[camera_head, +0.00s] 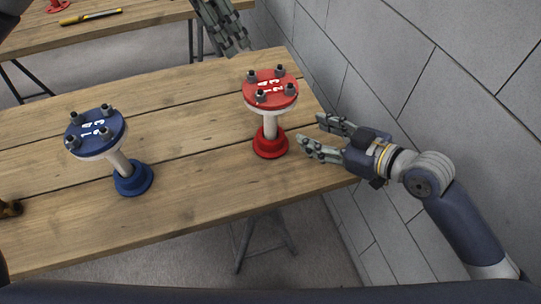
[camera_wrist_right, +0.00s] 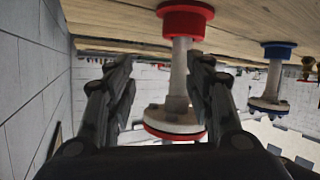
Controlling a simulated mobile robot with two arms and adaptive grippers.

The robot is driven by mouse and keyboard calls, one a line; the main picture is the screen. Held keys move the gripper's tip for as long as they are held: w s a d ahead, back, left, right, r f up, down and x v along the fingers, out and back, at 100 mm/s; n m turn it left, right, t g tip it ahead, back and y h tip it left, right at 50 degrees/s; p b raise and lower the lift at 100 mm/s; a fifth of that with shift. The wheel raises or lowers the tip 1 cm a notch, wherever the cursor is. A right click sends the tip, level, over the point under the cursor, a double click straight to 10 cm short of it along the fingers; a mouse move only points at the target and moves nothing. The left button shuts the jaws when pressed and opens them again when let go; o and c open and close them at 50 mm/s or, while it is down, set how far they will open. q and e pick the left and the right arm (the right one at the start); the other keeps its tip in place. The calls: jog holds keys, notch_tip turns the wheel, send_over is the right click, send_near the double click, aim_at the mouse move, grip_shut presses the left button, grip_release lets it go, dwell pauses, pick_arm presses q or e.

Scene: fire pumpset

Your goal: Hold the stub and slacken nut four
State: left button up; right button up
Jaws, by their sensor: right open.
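The red stub (camera_head: 270,128) stands upright near the right end of the wooden table. Its red top flange (camera_head: 272,86) carries several dark nuts and small white numbers, too small to match surely to each nut. My right gripper (camera_head: 311,132) is open and empty, just right of the stub's pipe. In the right wrist view, upside down, the stub's pipe (camera_wrist_right: 180,68) shows between the right fingers (camera_wrist_right: 158,85), beyond them. My left gripper (camera_head: 236,42) hangs behind and above the red flange, apart from it; its finger opening is unclear.
A blue stub (camera_head: 133,178) with a blue nutted flange (camera_head: 95,132) stands at the left of the table (camera_head: 200,190). A brass item (camera_head: 9,209) lies at the left edge. A grey block wall (camera_head: 400,70) is close on the right. A yellow-handled tool (camera_head: 91,16) lies on the back table.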

jog(key=w+d+r+m+t+h, duration=0.2)
jog(key=w+d+r+m+t, duration=0.1)
jog(key=w+d+r+t, duration=0.4)
jog(key=s+a+f+m+h, duration=0.1)
jog(key=f, duration=0.2)
jog(key=s+a+f+m+h, duration=0.2)
jog(key=f, duration=0.2)
jog(key=s+a+f+m+h, duration=0.1)
jog(key=f+m+h, duration=0.1)
jog(key=f, duration=0.2)
jog(key=shift+s+a, duration=0.25)
jog(key=shift+a, duration=0.1)
jog(key=s+a+m, duration=0.1)
jog(key=s+a, duration=0.1)
jog(key=s+a+m+t+h, duration=0.1)
jog(key=s+a, duration=0.1)
jog(key=a, duration=0.1)
jog(key=shift+s+a, duration=0.15)
jog(key=h, duration=0.2)
send_near(270, 125)
jog(key=shift+w+d+f+m, duration=0.25)
jog(key=shift+w+d+m, duration=0.05)
jog(key=shift+w, duration=0.2)
jog(key=shift+a+r, duration=0.15)
jog(key=w, duration=1)
jog(key=shift+w, duration=0.3)
